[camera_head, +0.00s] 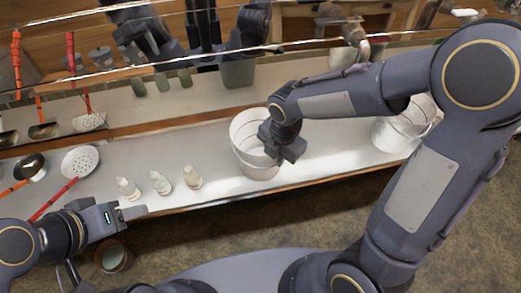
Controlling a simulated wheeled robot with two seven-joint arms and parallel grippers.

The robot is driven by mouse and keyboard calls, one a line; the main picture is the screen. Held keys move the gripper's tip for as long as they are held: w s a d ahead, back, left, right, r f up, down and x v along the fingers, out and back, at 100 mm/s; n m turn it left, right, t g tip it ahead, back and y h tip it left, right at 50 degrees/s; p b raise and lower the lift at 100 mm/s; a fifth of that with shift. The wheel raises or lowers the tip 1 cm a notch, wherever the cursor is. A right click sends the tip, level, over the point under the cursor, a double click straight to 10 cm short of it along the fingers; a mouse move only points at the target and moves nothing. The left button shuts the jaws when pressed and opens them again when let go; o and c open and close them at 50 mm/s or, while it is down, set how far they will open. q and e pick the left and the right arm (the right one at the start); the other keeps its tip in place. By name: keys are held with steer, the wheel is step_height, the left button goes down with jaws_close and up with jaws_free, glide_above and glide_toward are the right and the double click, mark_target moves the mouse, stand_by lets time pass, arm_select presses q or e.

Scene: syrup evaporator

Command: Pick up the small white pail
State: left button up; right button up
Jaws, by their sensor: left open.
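A white pail (246,160) stands upright on the shelf near the middle of the camera_head view. A second white pail (385,136) stands further right on the same shelf, partly behind my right arm. I cannot tell which of the two is the small one. My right gripper (287,153) points down at the right side of the middle pail, overlapping its rim. Its fingertips are not clear, so I cannot tell whether it grips the pail. My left gripper (132,211) is open and empty, low at the left near the shelf's front edge.
Several small bottles (160,183) stand on the shelf (215,196) left of the middle pail. A skimmer (80,161) and a ladle (29,167) with red or orange handles lie further left. A brown pot (113,257) sits on the floor. A reflective surface rises behind.

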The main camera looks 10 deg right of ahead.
jaws_close()
